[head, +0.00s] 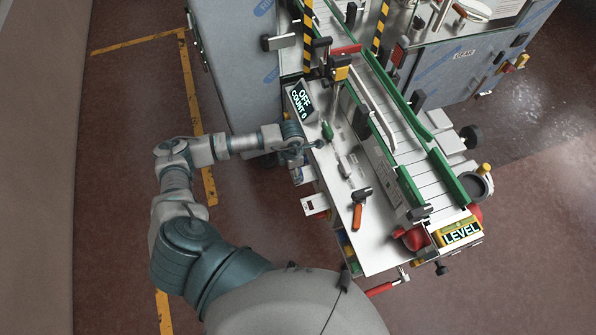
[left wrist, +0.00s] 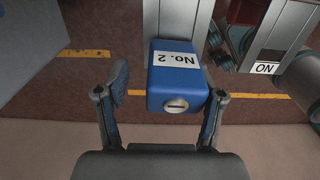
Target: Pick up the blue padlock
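The blue padlock (left wrist: 178,82) is large in the left wrist view, with a white "No. 2" label that reads upside down and a round keyhole on its near face. It is below a grey metal part. My left gripper (left wrist: 160,85) is open, with one finger on each side of the padlock. A gap shows between the left-hand finger and the padlock; contact on the right-hand side is unclear. In the head view my left gripper (head: 308,146) is at the left edge of the machine's white panel, and I cannot clearly make out the padlock there. My right gripper is out of view.
A conveyor with green rails (head: 395,140) runs across the machine. An "OFF COUNT 0" display (head: 301,102) stands close above my left gripper. The floor to the left is clear.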

